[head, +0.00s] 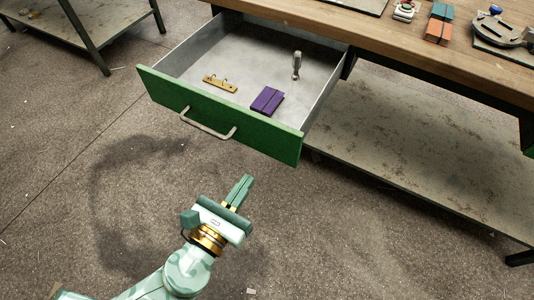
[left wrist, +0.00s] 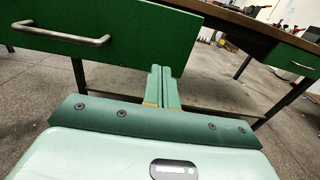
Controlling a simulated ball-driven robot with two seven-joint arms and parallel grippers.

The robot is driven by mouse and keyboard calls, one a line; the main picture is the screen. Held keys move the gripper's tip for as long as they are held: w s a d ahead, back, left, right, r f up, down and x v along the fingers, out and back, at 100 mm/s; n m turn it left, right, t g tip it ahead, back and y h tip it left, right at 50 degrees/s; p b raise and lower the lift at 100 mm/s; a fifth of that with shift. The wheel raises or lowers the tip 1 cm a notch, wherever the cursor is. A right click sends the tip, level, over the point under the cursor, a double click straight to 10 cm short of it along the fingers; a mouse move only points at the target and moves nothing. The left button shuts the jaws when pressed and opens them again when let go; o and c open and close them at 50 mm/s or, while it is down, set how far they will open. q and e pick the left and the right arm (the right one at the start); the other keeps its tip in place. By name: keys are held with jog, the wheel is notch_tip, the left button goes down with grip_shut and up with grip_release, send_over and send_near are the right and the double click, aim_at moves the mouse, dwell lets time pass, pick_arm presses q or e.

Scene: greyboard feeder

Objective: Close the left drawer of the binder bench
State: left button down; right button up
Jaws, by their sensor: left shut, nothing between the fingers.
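The left drawer (head: 220,115) of the binder bench (head: 400,50) is pulled well open, with a green front and a grey bar handle (head: 208,125). In it lie a brass hook strip (head: 220,84), a purple block-like item (head: 267,100) and a small grey metal tool (head: 297,66). My left gripper (head: 241,187) is shut and empty, in front of the drawer front and apart from it in the head view. In the left wrist view the shut fingers (left wrist: 162,87) point toward the green front (left wrist: 130,30), with the handle (left wrist: 60,35) to their left. My right gripper is not in view.
A lower shelf (head: 420,170) runs under the bench, right of the drawer. The bench top holds a teal and orange item (head: 438,22) and a metal tool (head: 500,28). Another table (head: 75,20) stands at the upper left. The floor before the drawer is clear.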

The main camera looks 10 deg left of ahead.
aim_at(272, 144)
pick_arm(q)
jog(key=x, duration=0.9)
jog(key=shift+w+f+b, duration=0.1)
jog(key=shift+b, duration=0.2)
jog(key=shift+w, duration=0.1)
jog(key=shift+w, duration=0.1)
